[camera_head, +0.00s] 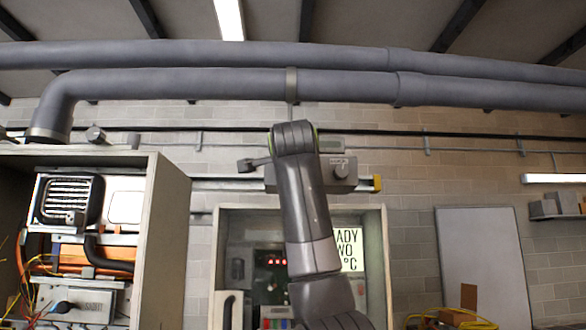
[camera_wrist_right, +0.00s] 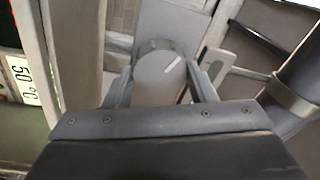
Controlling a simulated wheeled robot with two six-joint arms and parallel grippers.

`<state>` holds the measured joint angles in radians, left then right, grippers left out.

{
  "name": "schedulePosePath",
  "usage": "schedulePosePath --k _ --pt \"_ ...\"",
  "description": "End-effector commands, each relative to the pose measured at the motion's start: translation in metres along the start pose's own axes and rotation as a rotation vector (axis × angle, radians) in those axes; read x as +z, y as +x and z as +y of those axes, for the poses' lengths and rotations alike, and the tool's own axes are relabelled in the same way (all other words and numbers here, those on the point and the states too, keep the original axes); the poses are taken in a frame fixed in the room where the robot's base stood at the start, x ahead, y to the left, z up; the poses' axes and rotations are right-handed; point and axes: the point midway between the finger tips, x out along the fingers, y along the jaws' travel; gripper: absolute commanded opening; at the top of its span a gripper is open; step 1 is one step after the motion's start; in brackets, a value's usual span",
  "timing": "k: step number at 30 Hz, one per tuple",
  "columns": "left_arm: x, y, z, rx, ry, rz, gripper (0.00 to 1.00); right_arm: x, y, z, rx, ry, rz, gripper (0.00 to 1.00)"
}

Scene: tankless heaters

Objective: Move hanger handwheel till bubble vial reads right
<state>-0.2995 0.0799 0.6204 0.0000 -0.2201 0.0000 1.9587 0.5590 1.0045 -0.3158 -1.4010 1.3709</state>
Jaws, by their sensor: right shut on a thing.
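In the right wrist view my right gripper (camera_wrist_right: 162,88) is shut on a round grey handwheel (camera_wrist_right: 158,72). One finger lies on each side of it, and a white line marks its face. A pale slotted plate (camera_wrist_right: 214,64), possibly the bubble vial, sits beside it; no bubble can be made out. In the head view my right arm rises in front of the grey hanger (camera_head: 357,178) and hides the gripper. A round knob (camera_head: 340,167) shows right of the arm, below a small greenish vial (camera_head: 331,144), too small to read. My left gripper is out of view.
Large grey pipes (camera_head: 230,84) run overhead, with a clamp band (camera_head: 291,86) above the hanger. An open heater cabinet (camera_head: 165,220) stands at left. A pale panel (camera_head: 485,265) leans at right.

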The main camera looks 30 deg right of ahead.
Motion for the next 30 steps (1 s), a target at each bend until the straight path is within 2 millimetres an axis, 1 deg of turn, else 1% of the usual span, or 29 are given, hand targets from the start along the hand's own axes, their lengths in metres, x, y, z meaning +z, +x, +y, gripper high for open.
schedulePosePath --k 6,12,27,28,30 --pt "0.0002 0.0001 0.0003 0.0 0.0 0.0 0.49 0.0007 -0.0002 -0.0001 0.007 0.114 0.006 0.28" --pt "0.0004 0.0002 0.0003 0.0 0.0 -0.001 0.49 0.0006 -0.0003 0.0 0.01 0.169 0.011 0.28" --pt "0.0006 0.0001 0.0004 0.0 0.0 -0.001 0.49 0.0003 -0.0004 -0.0002 0.011 0.187 0.012 0.28" --pt "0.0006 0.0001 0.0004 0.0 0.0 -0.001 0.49 0.0003 -0.0004 -0.0002 0.011 0.187 0.012 0.52" --pt "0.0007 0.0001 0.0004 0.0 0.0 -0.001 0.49 0.0003 -0.0004 -0.0002 0.011 0.187 0.012 0.59"
